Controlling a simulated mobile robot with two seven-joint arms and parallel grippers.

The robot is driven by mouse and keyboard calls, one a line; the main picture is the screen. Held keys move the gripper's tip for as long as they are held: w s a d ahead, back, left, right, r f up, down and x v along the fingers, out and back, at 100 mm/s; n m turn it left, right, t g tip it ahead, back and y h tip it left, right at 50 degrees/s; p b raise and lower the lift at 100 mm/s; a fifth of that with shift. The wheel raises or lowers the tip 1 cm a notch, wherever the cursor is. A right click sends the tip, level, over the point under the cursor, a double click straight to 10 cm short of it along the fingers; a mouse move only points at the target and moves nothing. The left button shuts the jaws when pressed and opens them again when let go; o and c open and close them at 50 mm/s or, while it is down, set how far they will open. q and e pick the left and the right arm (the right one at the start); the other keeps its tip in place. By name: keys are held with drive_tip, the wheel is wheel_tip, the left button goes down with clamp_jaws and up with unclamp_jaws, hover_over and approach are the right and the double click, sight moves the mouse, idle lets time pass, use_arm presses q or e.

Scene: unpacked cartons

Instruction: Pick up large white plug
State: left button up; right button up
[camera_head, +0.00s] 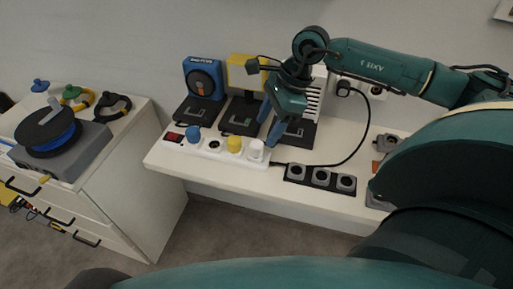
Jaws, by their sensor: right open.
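The large white plug (256,150) stands upright at the right end of a white power strip (224,158) on the white bench. My right gripper (271,122) reaches in from the right, its blue fingers pointing down. It is open and empty, just above and slightly right of the white plug, apparently not touching it. My left gripper is not in view.
A yellow plug (234,144) and a blue plug (193,133) stand in the same strip. Behind are a blue device (203,77) and a yellow device (244,78). A black socket row (321,177) and black cable (352,148) lie to the right.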

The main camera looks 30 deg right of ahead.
sight(259, 143)
drive_tip(key=x, duration=0.6)
drive_tip(key=shift+f+p, duration=0.2)
drive_tip(key=shift+p, duration=0.2)
drive_tip(key=shift+c, duration=0.2)
clamp_jaws()
drive_tip(key=shift+r, duration=0.1)
wheel_tip(259, 143, up, 10)
drive_tip(key=shift+f, duration=0.1)
idle(0.4)
